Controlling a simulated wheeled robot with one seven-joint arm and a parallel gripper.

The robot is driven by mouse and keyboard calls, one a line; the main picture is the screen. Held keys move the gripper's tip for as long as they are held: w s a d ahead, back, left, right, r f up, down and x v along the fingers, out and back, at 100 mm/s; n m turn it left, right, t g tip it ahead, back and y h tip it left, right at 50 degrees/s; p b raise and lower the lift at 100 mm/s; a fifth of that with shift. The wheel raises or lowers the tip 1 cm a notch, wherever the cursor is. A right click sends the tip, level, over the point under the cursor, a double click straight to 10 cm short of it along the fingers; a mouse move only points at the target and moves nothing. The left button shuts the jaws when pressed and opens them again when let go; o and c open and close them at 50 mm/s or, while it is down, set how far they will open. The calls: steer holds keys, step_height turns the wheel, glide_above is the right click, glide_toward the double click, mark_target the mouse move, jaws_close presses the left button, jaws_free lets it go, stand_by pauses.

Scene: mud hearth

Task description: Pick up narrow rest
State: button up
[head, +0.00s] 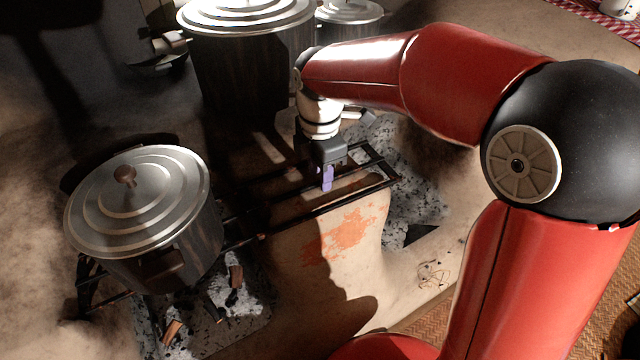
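A narrow rest of dark metal bars (356,196) lies across the mud hearth, running from beside the left pot to the ash bed at the right. My gripper (326,178) points down at the right part of this rest, with its purple fingertips at or just above the bars. The fingers overlap in this view, so I cannot tell whether they are apart or closed, or whether they touch a bar. The left end of the rest is in shadow and partly hidden by the pot.
A lidded metal pot (140,200) stands left on a stand over ash and charred wood (225,290). A large lidded pot (245,75) and a smaller one (349,14) stand behind my gripper.

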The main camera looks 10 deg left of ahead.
steer(key=shift+f, duration=0.45)
steer(key=shift+c, duration=0.3)
jaws_close()
steer(key=shift+r, duration=0.15)
stand_by(0.7)
